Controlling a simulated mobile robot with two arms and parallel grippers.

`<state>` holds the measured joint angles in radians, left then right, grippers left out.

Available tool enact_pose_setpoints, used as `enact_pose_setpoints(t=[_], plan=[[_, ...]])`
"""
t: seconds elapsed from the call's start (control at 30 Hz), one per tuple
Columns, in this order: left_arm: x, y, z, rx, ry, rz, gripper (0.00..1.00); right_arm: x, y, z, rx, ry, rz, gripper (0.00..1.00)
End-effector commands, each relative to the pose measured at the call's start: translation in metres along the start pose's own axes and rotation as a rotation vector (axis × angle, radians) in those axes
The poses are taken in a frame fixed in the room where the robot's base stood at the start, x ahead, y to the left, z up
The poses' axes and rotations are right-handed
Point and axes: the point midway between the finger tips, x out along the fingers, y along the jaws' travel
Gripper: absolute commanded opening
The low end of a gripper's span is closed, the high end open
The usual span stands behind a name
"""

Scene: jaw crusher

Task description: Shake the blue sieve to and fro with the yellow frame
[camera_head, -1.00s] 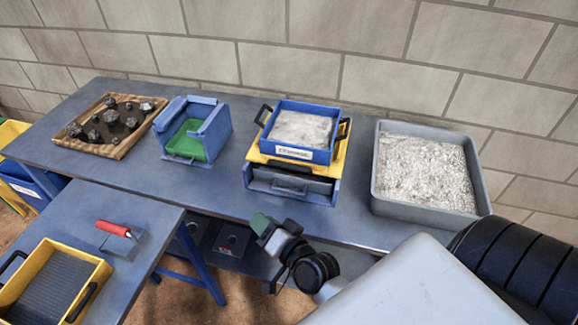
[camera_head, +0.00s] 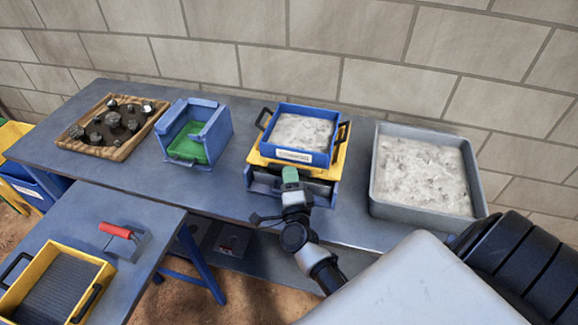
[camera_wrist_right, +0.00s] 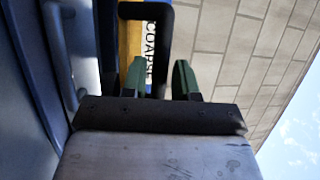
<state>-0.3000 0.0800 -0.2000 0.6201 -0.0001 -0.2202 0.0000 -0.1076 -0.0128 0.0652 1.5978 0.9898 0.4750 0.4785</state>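The blue sieve (camera_head: 318,160), filled with pale grey material, sits in the yellow frame (camera_head: 340,160) on a blue box with a grey drawer. Its white label also shows in the right wrist view (camera_wrist_right: 150,55), reading "COARSE". My right gripper (camera_head: 290,173) is at the front of the frame. In the right wrist view its green fingertips (camera_wrist_right: 160,78) are apart, with part of a black handle (camera_wrist_right: 160,45) between them. I cannot tell whether they touch it. In the head view the gripper hides much of this front handle. My left gripper is not in view.
A grey tray of pale material (camera_head: 480,185) stands to the right. A blue holder with a green tray (camera_head: 188,150) and a wooden tray of rocks (camera_head: 95,152) stand to the left. A red-handled tool (camera_head: 117,230) and yellow sieve (camera_head: 100,270) lie on the nearer table.

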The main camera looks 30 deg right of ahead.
Motion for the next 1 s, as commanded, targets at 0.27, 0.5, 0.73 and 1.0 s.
enact_pose_setpoints(t=[0.27,0.5,0.73,1.0], plan=[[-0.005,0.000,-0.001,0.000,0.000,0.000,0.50,0.025,0.000,0.000,-0.002,-0.001,0.000,0.29],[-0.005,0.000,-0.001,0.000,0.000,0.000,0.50,0.027,0.000,0.000,-0.001,-0.001,0.000,0.29],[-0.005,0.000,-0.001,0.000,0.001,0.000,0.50,0.026,0.000,0.000,-0.001,-0.001,0.000,0.00],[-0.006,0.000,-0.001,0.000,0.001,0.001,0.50,0.023,0.000,0.002,-0.001,-0.002,0.002,0.00]])
